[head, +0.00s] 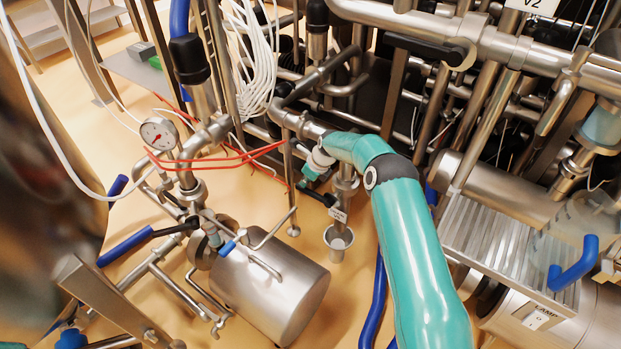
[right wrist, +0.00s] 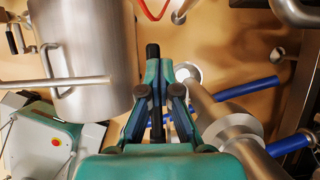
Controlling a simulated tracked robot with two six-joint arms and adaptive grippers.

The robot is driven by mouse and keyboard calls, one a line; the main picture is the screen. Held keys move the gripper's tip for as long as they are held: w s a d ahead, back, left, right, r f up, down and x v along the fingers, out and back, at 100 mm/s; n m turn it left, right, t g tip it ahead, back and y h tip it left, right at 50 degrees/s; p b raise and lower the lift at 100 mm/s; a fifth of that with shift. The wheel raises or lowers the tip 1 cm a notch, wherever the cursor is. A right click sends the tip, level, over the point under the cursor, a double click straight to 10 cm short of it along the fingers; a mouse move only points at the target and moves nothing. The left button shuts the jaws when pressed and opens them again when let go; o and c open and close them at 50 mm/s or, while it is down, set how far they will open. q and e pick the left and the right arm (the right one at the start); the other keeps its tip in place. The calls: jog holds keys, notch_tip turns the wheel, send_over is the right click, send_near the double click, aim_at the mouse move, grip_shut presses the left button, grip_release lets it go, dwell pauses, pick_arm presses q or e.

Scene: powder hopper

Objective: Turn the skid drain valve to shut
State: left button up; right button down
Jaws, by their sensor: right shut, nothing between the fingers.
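A small tag (head: 338,214) hangs on a vertical steel pipe (head: 346,187) above a steel cup (head: 338,241) on the floor; its text is too small to read. I cannot tell for sure that this is the skid drain valve, and no lever on it shows clearly. My right gripper (head: 323,198) is just left of this pipe, pointing down; its black fingertips are close to the tag. In the right wrist view my right gripper (right wrist: 153,52) is shut and empty, left of a flanged steel pipe (right wrist: 205,100). My left gripper is out of view.
A steel tank (head: 270,285) lies left of the cup. A blue-handled lever (head: 125,246) and a dial gauge (head: 158,132) are further left. A blue hose (head: 375,302) runs beside my right arm. Dense pipework (head: 490,45) fills the back right. Open floor shows between tank and hose.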

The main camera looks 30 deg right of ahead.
jog(key=shift+s+a+f, duration=0.2)
jog(key=shift+f, duration=0.35)
jog(key=shift+s+a+f, duration=0.15)
jog(key=shift+s+f, duration=0.05)
jog(key=shift+f, duration=0.3)
jog(key=r+p, duration=0.1)
jog(key=r, duration=0.1)
jog(key=r+p, duration=0.3)
jog(key=r, duration=0.1)
jog(key=shift+w+d, duration=0.35)
jog(key=shift+d, duration=0.05)
notch_tip(320, 180, up, 10)
jog(key=shift+p, duration=0.35)
jog(key=shift+w+a, duration=0.1)
